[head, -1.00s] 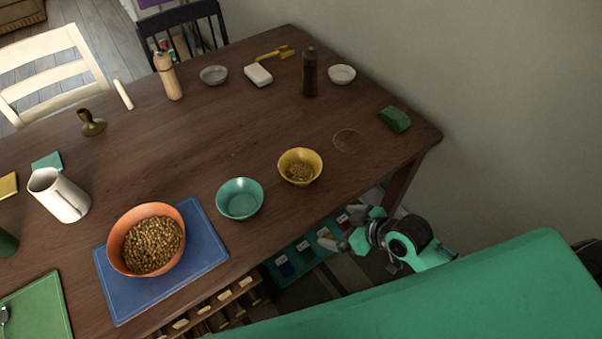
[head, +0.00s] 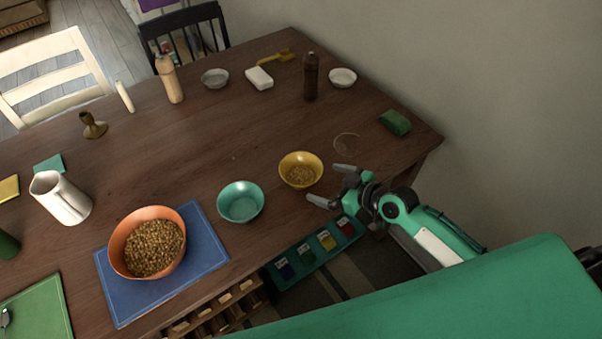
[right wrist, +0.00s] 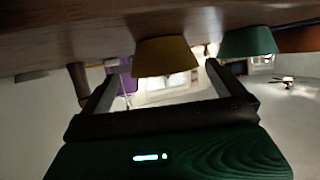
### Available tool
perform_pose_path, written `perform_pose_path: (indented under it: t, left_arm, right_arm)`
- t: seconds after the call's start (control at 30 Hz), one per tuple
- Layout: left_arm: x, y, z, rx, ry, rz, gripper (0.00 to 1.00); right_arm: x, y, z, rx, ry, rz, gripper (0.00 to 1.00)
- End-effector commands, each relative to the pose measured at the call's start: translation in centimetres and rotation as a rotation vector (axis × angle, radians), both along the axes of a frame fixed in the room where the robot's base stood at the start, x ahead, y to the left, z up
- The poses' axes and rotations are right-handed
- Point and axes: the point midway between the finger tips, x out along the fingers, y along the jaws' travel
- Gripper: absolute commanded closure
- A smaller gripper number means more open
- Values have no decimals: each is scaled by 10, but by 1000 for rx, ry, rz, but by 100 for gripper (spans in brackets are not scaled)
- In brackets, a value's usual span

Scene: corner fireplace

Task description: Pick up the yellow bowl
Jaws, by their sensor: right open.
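The yellow bowl (head: 301,168) stands upright on the wooden table near its front right edge, with some brownish contents inside. My right gripper (head: 327,186) is open and empty just to the right and front of the bowl, at the table edge, its fingers pointing toward it. In the right wrist view the yellow bowl (right wrist: 166,57) appears upside down beyond and between the open fingertips (right wrist: 160,82); they look apart from it. My left gripper is not in view.
A teal bowl (head: 240,203) stands left of the yellow bowl. An orange bowl (head: 120,240) of brown pieces sits on a blue mat (head: 208,247). A dark bottle (head: 310,78) and green block (head: 395,122) stand farther back. Table (head: 235,130) behind the yellow bowl is clear.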

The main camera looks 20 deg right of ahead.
Motion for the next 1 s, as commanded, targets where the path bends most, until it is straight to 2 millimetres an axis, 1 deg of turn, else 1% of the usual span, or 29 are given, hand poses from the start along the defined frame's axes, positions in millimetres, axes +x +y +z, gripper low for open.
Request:
perform_pose_path:
  t: [0.03,0.1,0.3,0.37,0.53,0.7,0.83,1.0]
  left_arm:
    - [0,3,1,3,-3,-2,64]
    - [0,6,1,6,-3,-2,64]
    - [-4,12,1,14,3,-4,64]
    - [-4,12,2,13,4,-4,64]
    - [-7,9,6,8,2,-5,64]
    - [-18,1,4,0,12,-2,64]
    - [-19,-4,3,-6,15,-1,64]
    - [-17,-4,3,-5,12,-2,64]
  right_arm:
    - [6,4,-2,3,1,-2,0]
    - [12,8,-6,2,1,-2,0]
    - [19,15,-11,0,1,-1,0]
    - [22,18,-12,2,2,-1,0]
    - [36,31,-22,3,2,-2,0]
    - [50,41,-31,1,2,-2,0]
    - [54,43,-33,-2,1,-1,0]
    - [53,43,-34,-2,1,-1,0]
